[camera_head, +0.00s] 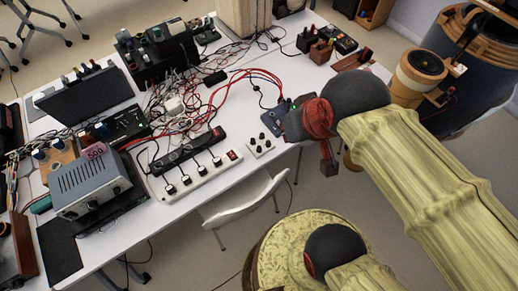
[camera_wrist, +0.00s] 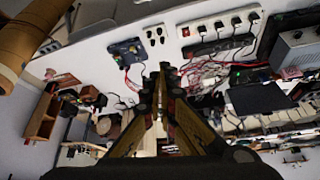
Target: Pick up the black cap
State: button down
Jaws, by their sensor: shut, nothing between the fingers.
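I cannot single out a black cap for certain in either view. A small white block with several black round tops (camera_head: 260,146) lies near the table's front edge, and it also shows in the wrist view (camera_wrist: 155,36). My gripper (camera_wrist: 169,72) points into the wrist view from below, its fingers together with nothing between them. In the head view my arm comes in from the right, and its dark red wrist end is beside the table's right front edge. The fingertips are not clear there.
A blue board (camera_head: 275,118) is beside my wrist. Tangled red and black cables cover the table's middle. A grey power supply (camera_head: 90,183) stands at left, and a white chair (camera_head: 245,200) in front.

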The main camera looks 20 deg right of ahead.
aim_at(259, 147)
jog(key=c, duration=2.6)
grip_release()
